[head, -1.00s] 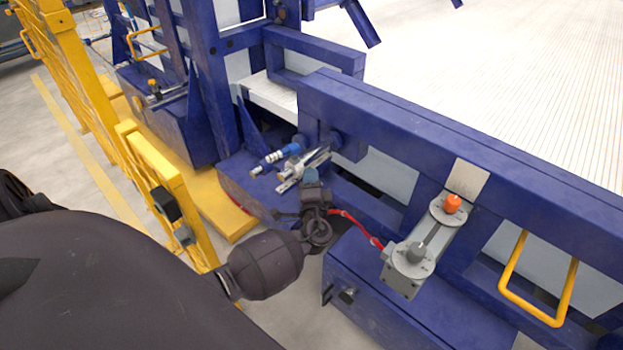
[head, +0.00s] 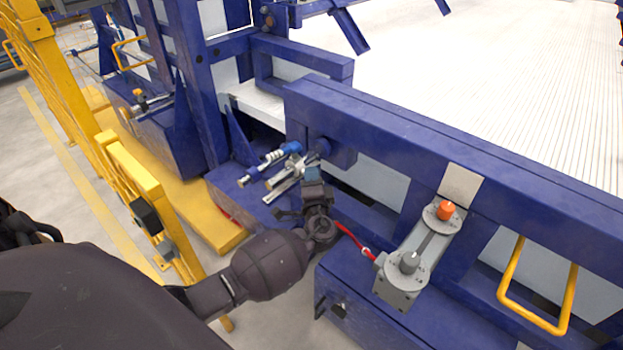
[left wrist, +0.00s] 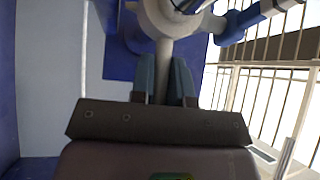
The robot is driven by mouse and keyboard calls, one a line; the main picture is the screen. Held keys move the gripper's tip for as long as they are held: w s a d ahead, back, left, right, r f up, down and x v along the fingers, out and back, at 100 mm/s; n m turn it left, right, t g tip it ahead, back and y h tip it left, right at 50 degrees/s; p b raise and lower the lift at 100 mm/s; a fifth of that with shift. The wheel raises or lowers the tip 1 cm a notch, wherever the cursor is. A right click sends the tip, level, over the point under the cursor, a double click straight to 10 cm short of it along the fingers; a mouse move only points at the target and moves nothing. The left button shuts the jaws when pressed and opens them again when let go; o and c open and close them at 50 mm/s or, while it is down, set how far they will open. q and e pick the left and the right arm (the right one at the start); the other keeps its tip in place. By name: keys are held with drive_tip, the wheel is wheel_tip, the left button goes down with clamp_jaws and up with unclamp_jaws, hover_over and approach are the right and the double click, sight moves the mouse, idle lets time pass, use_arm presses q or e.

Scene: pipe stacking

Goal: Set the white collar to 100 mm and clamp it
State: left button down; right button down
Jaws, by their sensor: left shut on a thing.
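In the left wrist view a pale, whitish round collar (left wrist: 178,22) sits at the top, with a short grey stem (left wrist: 163,58) coming down from it. My left gripper (left wrist: 163,68) has its two blue-grey fingers on either side of this stem and is shut on it. In the head view my left gripper (head: 313,174) is at the silvery rod parts (head: 284,186) on the blue machine; its fingers and the collar are partly hidden there. Any scale marks are too small to read. My right gripper is not in view.
A blue rod with white rings (head: 268,163) lies just beside the gripper. A blue beam (head: 400,130) runs behind; a yellow fence (head: 130,170) stands left.

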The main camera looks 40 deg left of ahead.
use_arm(q)
drive_tip(key=c, duration=1.1)
unclamp_jaws()
drive_tip(key=v, duration=1.1)
